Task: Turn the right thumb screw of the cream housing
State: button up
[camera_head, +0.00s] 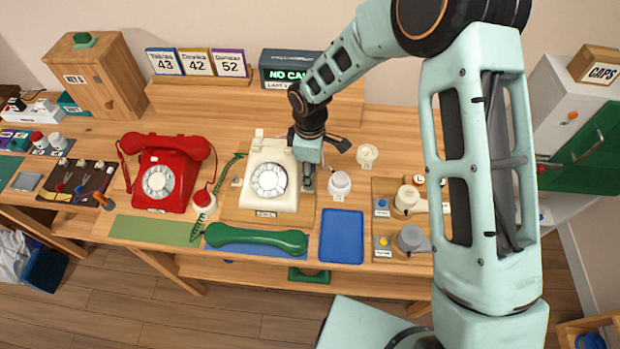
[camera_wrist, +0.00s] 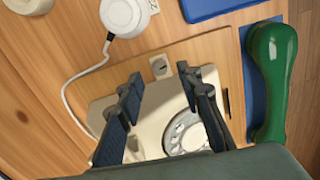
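The cream housing (camera_head: 270,178) of the dial phone stands on a wooden board in the middle of the table, its dial facing up. In the wrist view the housing (camera_wrist: 155,115) lies below and between my fingers. A small grey, slotted piece that looks like the right thumb screw (camera_wrist: 160,67) shows at its right side, between my fingertips. My gripper (camera_head: 308,180) points down at the right side of the housing. Whether a finger touches the housing I cannot tell.
A red phone (camera_head: 168,175) stands to the left. A white, corded round device (camera_head: 337,185) sits just right of my gripper. A small cream pot (camera_head: 367,155) stands behind it.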

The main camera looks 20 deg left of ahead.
jog(key=shift+f, duration=1.85)
jog(key=shift+c, duration=0.5)
grip_shut()
